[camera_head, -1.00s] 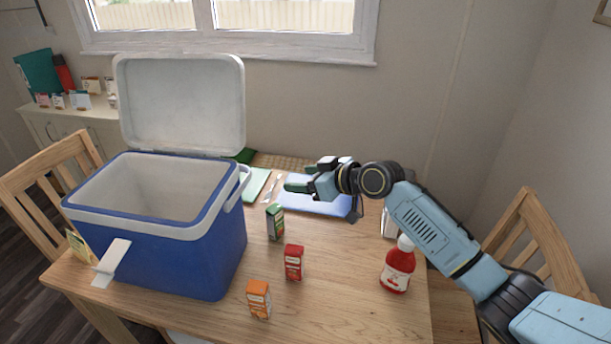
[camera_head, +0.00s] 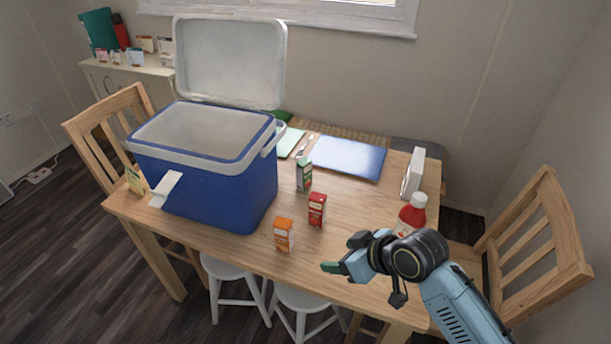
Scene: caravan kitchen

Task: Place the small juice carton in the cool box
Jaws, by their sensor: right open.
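The blue cool box (camera_head: 225,200) stands on the left of the table with its white lid (camera_head: 232,62) up; the visible inside looks empty. Three small juice cartons stand upright to its right: a green one (camera_head: 304,175), a red one (camera_head: 317,210) and an orange one (camera_head: 284,235). My right gripper (camera_head: 334,267) is open and empty over the front edge of the table, to the right of and nearer than the orange carton, touching none of them. My left gripper is not in view.
A red sauce bottle (camera_head: 411,214), partly hidden by my right arm, and a white box (camera_head: 413,173) stand at the right. A blue flat mat (camera_head: 348,158) lies at the back. Wooden chairs (camera_head: 535,240) flank the table (camera_head: 365,215); white stools (camera_head: 235,290) stand below.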

